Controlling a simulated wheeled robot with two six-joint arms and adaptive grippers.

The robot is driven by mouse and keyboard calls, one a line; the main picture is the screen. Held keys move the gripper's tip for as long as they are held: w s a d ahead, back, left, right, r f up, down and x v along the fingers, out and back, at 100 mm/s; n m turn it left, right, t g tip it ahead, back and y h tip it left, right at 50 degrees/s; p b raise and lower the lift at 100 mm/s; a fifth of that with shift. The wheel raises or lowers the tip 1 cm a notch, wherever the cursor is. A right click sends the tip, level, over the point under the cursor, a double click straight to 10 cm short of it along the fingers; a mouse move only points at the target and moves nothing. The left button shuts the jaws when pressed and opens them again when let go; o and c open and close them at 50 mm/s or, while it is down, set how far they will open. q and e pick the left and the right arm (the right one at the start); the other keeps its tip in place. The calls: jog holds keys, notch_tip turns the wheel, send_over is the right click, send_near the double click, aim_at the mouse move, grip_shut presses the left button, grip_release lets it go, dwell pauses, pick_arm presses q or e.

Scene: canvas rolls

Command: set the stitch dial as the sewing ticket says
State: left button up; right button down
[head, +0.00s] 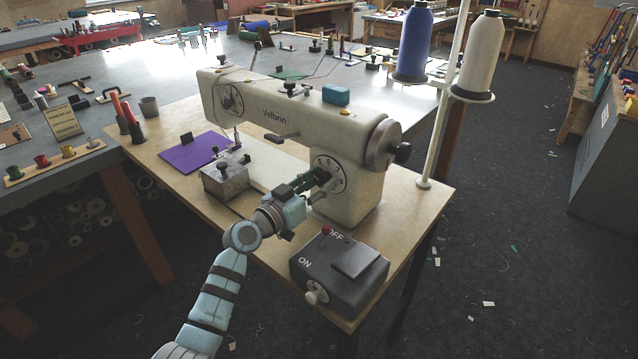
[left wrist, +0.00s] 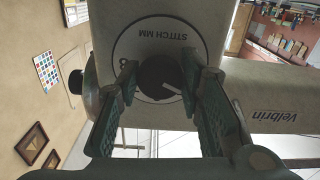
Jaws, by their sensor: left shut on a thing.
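The cream sewing machine (head: 290,112) stands on a wooden table. Its stitch dial (head: 337,167) is a white numbered face low on the right pillar. In the left wrist view the dial face (left wrist: 160,32) reads STITCH MM; most numerals are hidden by my fingers. My left gripper (head: 323,181) is shut on the dial's black knob (left wrist: 157,74), one finger on each side. The knob's white pointer mark slants toward the lower right in that view. A small card (head: 62,121), perhaps the sewing ticket, stands on the left bench; its writing is too small to read.
A dark box (head: 340,272) marked ON and OFF, with a red button, sits near the table's front right. A metal block (head: 225,180) and purple cloth (head: 190,153) lie left of my arm. Blue (head: 413,45) and white (head: 478,52) thread cones stand behind right.

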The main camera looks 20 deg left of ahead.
pick_arm(q)
jog(key=shift+n, duration=2.5)
jog(key=o, duration=1.1)
jog(key=shift+o, duration=0.2)
jog(key=shift+s, duration=0.1)
jog(key=v, duration=1.2)
